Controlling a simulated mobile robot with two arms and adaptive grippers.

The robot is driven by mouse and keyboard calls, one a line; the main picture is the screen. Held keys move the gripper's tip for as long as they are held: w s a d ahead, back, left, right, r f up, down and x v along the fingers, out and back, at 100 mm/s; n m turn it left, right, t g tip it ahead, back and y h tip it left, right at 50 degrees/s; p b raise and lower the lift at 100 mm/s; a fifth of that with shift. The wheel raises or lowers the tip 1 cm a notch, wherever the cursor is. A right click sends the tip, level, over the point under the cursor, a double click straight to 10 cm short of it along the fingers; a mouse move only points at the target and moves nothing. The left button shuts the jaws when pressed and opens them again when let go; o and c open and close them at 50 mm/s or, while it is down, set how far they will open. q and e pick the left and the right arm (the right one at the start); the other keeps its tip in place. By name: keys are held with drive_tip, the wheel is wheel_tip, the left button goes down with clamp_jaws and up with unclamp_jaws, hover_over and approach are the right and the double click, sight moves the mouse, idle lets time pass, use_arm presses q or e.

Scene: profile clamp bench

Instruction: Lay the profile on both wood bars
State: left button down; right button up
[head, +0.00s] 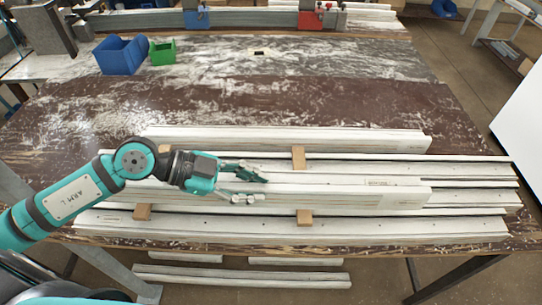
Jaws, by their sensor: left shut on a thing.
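A long white profile (350,192) lies left to right near the front of the bench. My left gripper (258,186) is shut on it near the middle of its length. Two light-brown wood bars run crosswise under the profile's line. The right wood bar (304,217) shows in front of the profile and again behind it. The left wood bar (142,212) shows in front, and a brown piece in line with it shows behind, beside the gripper. The profile covers their middles. I cannot tell whether it touches them. My right gripper is not in view.
Another white profile (285,138) lies behind, and several thin white strips (400,230) lie around and in front. A blue bin (121,55) and a green bin (162,52) stand at the back left. A red clamp (313,17) is at the far edge. The bench's middle is mostly clear.

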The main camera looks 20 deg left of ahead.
use_arm(q)
drive_tip(key=w+f+p, duration=0.1)
drive_tip(key=w+f, duration=0.1)
drive_tip(key=w, duration=0.4)
drive_tip(key=w+f+p, duration=0.1)
drive_tip(key=w+f, duration=0.1)
drive_tip(key=w, duration=0.5)
drive_tip(key=shift+f+p, duration=0.25)
drive_tip(key=shift+p, duration=0.1)
drive_tip(key=c, duration=1.5)
unclamp_jaws()
drive_tip(key=shift+s+f, duration=0.1)
drive_tip(key=shift+f, duration=0.05)
drive_tip(key=o, duration=0.3)
drive_tip(key=shift+o, duration=0.2)
drive_tip(key=shift+a, duration=0.1)
